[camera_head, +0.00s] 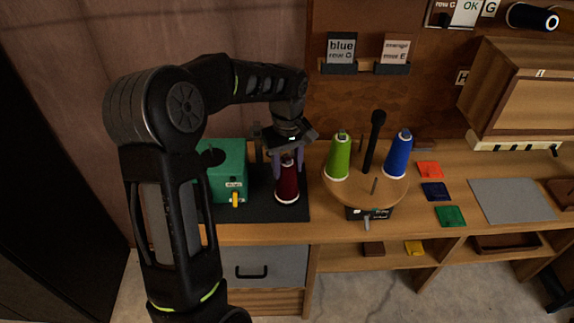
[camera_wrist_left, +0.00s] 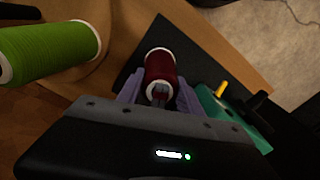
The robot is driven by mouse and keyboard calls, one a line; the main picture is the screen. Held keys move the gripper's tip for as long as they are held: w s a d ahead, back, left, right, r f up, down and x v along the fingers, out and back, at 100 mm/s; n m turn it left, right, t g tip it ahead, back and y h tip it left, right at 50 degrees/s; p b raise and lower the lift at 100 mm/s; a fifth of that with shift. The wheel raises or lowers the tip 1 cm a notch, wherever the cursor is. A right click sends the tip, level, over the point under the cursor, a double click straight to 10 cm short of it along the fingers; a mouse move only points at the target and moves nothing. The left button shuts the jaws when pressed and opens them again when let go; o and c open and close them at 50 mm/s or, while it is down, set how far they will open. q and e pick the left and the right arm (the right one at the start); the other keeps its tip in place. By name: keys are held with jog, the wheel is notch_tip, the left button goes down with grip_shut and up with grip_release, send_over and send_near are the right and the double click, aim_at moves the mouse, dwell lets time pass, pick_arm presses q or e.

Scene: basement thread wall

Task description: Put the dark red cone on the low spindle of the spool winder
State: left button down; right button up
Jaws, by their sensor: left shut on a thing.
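The dark red cone (camera_head: 288,184) is upright over the dark mat, its pale rim at the bottom; I cannot tell whether it touches the mat. My left gripper (camera_head: 286,161) is above it, shut on its upper part. In the left wrist view the cone (camera_wrist_left: 160,68) is between the purple fingers (camera_wrist_left: 159,96). A round wooden stand (camera_head: 349,192), apparently the spool winder, is to the right. It bears a green cone (camera_head: 339,158), a blue cone (camera_head: 398,156), a tall dark post (camera_head: 373,143) and thin bare spindles, a short one (camera_head: 374,186) at the front. My right gripper is not in view.
A green box (camera_head: 229,172) with a yellow lever stands left of the cone on the dark mat (camera_head: 262,207). Coloured squares (camera_head: 435,191) and a grey mat (camera_head: 511,200) lie right of the stand. A wooden cabinet (camera_head: 520,90) is at the back right.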

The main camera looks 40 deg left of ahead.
pick_arm(q)
jog(key=shift+f, duration=0.15)
jog(key=shift+f, duration=0.15)
jog(key=c, duration=0.7)
grip_release()
notch_tip(320, 180, up, 8)
jog(key=shift+f+b, duration=0.1)
jog(key=shift+b, duration=0.45)
